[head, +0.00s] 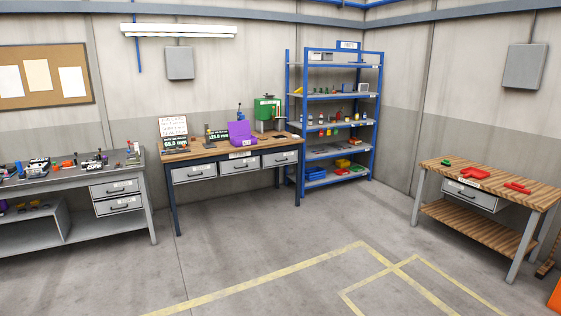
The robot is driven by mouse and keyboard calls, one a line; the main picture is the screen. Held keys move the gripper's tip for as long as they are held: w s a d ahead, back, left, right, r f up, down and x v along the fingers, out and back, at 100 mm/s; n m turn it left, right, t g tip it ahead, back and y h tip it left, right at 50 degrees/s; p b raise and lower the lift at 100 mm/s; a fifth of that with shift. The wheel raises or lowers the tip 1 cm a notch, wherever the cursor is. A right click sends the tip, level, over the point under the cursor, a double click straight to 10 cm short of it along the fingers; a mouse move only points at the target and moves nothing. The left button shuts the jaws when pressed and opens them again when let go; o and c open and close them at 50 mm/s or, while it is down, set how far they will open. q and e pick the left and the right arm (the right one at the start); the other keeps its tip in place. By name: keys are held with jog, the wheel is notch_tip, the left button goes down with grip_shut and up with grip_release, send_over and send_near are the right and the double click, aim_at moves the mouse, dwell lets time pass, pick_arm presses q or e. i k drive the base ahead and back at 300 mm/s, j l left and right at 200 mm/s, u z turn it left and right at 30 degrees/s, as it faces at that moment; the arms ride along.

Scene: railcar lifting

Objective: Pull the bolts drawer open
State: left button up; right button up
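Several closed drawers are in the head view, and I cannot read which one is the bolts drawer. The wood-topped bench in the middle has three drawers side by side: a left drawer (194,173), a middle drawer (239,165) and a right drawer (281,158). The grey bench at left has an upper drawer (115,187) above a lower drawer (119,204). The wooden bench at right has a single drawer (469,195). Neither of my grippers is in view.
A blue shelf rack (303,115) stands in the back corner. A purple box (241,132) sits on the middle bench, and red parts (474,174) lie on the right bench. The concrete floor (270,240) with yellow lines is clear between the benches.

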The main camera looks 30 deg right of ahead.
aim_at(272, 159)
jog(key=i+l+z, duration=0.9)
jog(key=i, duration=0.6)
jog(key=i+z, duration=0.4)
jog(key=i, duration=3.35)
